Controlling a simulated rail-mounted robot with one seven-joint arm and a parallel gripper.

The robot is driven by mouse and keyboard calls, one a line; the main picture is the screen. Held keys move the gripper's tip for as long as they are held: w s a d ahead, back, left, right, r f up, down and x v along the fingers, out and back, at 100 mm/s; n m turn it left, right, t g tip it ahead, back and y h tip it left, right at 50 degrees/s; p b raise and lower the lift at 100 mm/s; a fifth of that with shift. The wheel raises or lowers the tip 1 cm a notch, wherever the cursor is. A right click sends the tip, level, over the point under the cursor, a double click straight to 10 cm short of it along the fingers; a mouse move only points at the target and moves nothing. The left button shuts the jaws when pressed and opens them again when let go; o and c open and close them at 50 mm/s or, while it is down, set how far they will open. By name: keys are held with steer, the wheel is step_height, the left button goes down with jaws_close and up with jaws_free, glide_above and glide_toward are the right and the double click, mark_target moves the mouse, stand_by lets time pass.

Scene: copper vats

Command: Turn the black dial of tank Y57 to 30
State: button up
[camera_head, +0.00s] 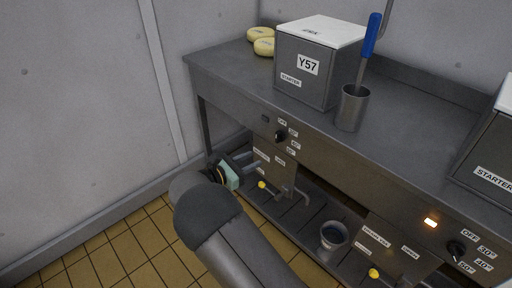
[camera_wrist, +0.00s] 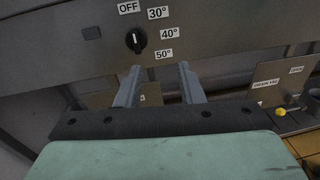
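The black dial of tank Y57 (camera_head: 280,136) is on the front panel below the grey box labelled Y57 (camera_head: 307,68). It also shows in the wrist view (camera_wrist: 136,40), with labels OFF, 30°, 40° and 50° running clockwise around its right side. Its white mark looks close to upright, toward OFF. My gripper (camera_head: 252,162) is below and left of the dial in the head view. In the wrist view my gripper (camera_wrist: 160,70) shows two fingers spread apart with nothing between them. The fingertips are below the dial, and I see no contact.
A dark indicator (camera_wrist: 91,33) is left of the dial. A second dial (camera_head: 456,248) with a lit orange lamp (camera_head: 431,222) is at right. Below the counter are yellow-tipped valves (camera_head: 262,185) and a bucket (camera_head: 334,236). A metal cup (camera_head: 352,108) holds a blue-handled tool (camera_head: 371,36).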

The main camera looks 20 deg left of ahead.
mark_target(276, 138)
steer(key=s+a+f+n+t+y, duration=0.1)
steer(key=s+a+f+n, duration=0.1)
steer(key=a, duration=0.2)
steer(key=x, duration=0.6)
steer(key=b+x, duration=0.1)
steer(key=x, duration=0.4)
steer(key=r+b+x, duration=0.1)
steer(key=x, duration=0.5)
steer(key=shift+w+a, duration=0.1)
steer(key=shift+w, duration=0.35)
jaws_close()
